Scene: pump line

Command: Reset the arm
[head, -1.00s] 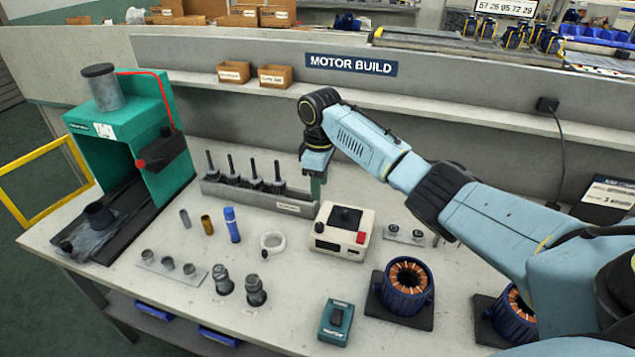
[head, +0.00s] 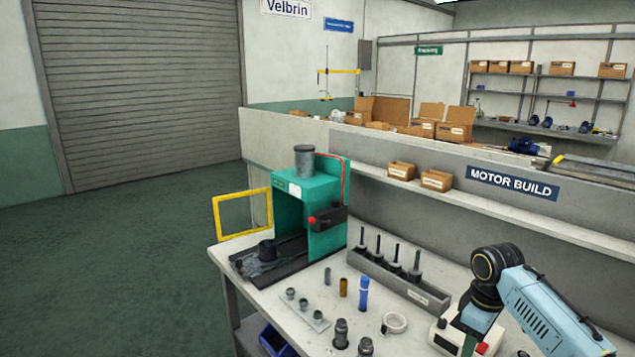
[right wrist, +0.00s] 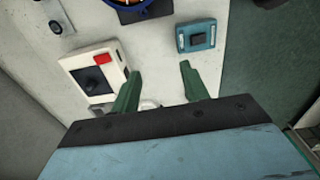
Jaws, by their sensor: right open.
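My right arm (head: 535,305) comes in from the lower right of the head view, light blue with a black wrist joint. My right gripper (right wrist: 160,76) is open in the right wrist view. Its two green fingers stand apart with nothing between them, over the pale bench top (right wrist: 152,48). A white box with a black top and red button (right wrist: 95,75) lies left of the fingers. A teal box with a dark switch (right wrist: 196,36) lies beyond the right finger. My left gripper is in neither view.
A green press (head: 325,232) stands at the bench's left end, beside a yellow frame (head: 242,212). A grey rack (head: 385,278) holds several dark upright tools. A blue cylinder (head: 363,294), a white ring (head: 394,323) and small metal parts stand in front. Open floor (head: 110,270) lies left.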

